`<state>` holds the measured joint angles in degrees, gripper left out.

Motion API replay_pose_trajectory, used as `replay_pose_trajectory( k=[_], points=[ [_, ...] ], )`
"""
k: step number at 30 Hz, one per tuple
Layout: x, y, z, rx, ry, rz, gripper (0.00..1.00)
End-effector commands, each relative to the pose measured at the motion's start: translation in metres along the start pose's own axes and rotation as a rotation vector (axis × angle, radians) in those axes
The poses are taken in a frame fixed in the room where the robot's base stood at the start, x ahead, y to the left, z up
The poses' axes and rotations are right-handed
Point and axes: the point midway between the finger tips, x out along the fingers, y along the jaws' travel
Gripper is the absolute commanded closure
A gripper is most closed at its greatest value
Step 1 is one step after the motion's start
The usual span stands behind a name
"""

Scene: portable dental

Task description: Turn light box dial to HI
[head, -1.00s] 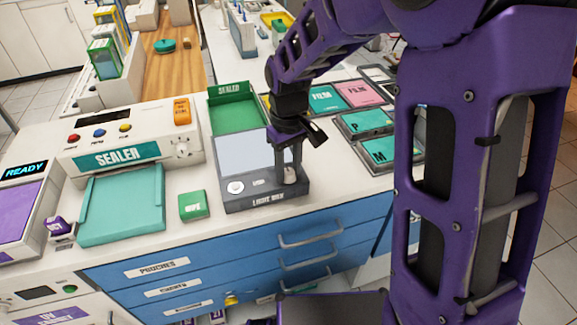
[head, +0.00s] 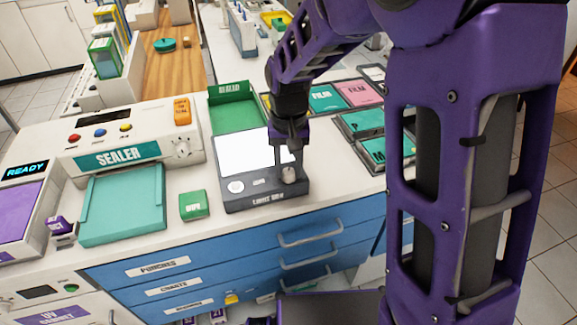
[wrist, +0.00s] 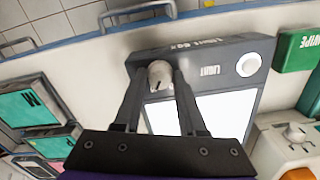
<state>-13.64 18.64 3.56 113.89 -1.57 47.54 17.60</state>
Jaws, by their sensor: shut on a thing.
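The dark grey light box (head: 240,205) sits on the white counter, and its panel (head: 243,152) glows white. Its pale dial (head: 289,174) is at the box's front right corner; the wrist view shows it too (wrist: 160,73), with a small dark mark on it. My gripper (head: 288,168) points down at the dial. In the wrist view my gripper (wrist: 159,78) has one finger on each side of the dial, shut on it. I cannot read a HI mark or the dial's setting. A round white button (head: 235,187) is at the box's left.
A green WIPE box (head: 193,206) stands just left of the light box. The sealer (head: 120,140) is farther left, a green tray (head: 236,112) behind. Teal P and M boxes (head: 366,124) stand to the right. Drawer handles (head: 310,236) project below the counter edge.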

Motion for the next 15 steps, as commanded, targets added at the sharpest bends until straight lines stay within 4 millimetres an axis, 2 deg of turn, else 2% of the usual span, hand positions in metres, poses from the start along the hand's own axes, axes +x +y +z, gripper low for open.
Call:
replay_pose_trajectory(
  k=[11, 12, 15],
  points=[
    [-0.0006, -0.0001, -0.0006, 0.007, 0.002, -0.001, 1.00],
    [-0.0006, -0.0001, -0.0006, 0.007, 0.002, -0.001, 0.56],
    [-0.0005, -0.0001, -0.0005, 0.007, 0.002, -0.001, 0.38]
  ],
)
